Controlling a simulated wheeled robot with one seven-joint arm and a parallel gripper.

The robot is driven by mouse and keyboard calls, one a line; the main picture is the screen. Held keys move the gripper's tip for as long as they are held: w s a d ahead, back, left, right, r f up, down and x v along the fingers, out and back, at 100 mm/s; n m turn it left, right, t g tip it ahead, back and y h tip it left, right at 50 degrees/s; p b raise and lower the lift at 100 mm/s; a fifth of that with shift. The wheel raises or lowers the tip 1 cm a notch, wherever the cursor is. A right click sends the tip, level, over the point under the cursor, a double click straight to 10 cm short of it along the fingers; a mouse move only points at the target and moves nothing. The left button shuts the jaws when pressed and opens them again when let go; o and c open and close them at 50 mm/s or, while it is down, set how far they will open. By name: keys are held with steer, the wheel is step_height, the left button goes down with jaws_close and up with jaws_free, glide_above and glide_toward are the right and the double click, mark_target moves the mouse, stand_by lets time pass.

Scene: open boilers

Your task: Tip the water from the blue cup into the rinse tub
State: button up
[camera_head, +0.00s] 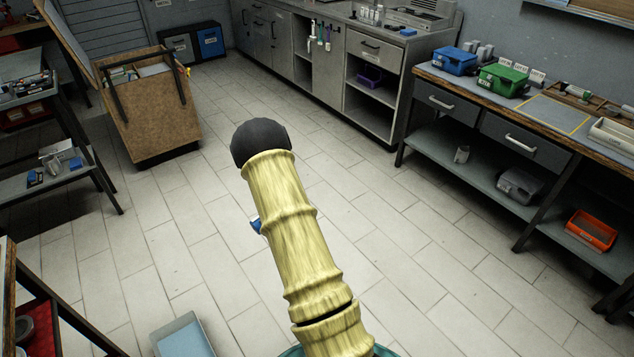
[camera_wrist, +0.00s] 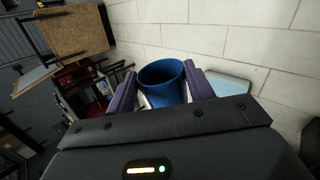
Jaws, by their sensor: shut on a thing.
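The blue cup (camera_wrist: 163,84) is between the two purple fingers of my gripper (camera_wrist: 160,71) in the wrist view, and the gripper is shut on it. I look into the cup's open mouth; I cannot make out the water level. In the head view only a small blue piece of the cup (camera_head: 256,225) shows beside my arm, which hides the gripper. A shallow pale-blue tub (camera_head: 183,337) with a light rim, likely the rinse tub, is at the bottom edge, apart from the cup. A pale-blue surface, likely this tub (camera_wrist: 228,84), shows right of the fingers in the wrist view.
A wooden cart (camera_head: 150,110) stands at back left, shelves (camera_head: 55,178) at far left. A workbench (camera_head: 500,100) at right carries a blue box (camera_head: 455,60) and a green box (camera_head: 503,80). An orange tray (camera_head: 591,231) is on its lower shelf. The tiled floor between is clear.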

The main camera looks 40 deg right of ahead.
steer(key=d+r+n+p, duration=0.1)
steer(key=d+p, duration=0.4)
steer(key=d, duration=1.3)
steer(key=shift+d+n+t, duration=0.3)
steer(key=shift+d+n, duration=0.1)
steer(key=shift+n, duration=0.3)
steer(key=shift+w+a+h+b, duration=0.1)
steer(key=shift+a+h+b, duration=0.1)
steer(key=shift+h+b, duration=0.45)
steer(key=s+a+r+n+t+h+b, duration=0.1)
steer(key=a+r+n+t+h+b, duration=0.3)
steer(key=b, duration=1.5)
steer(key=a+n+t+h, duration=0.1)
steer(key=n+h, duration=0.1)
steer(key=h, duration=0.2)
steer(key=shift+s+a+n+t+b, duration=0.15)
steer(key=shift+a+n+t+b, duration=0.15)
steer(key=shift+a+n+t, duration=0.1)
steer(key=shift+d, duration=0.1)
steer(key=shift+s+r, duration=0.15)
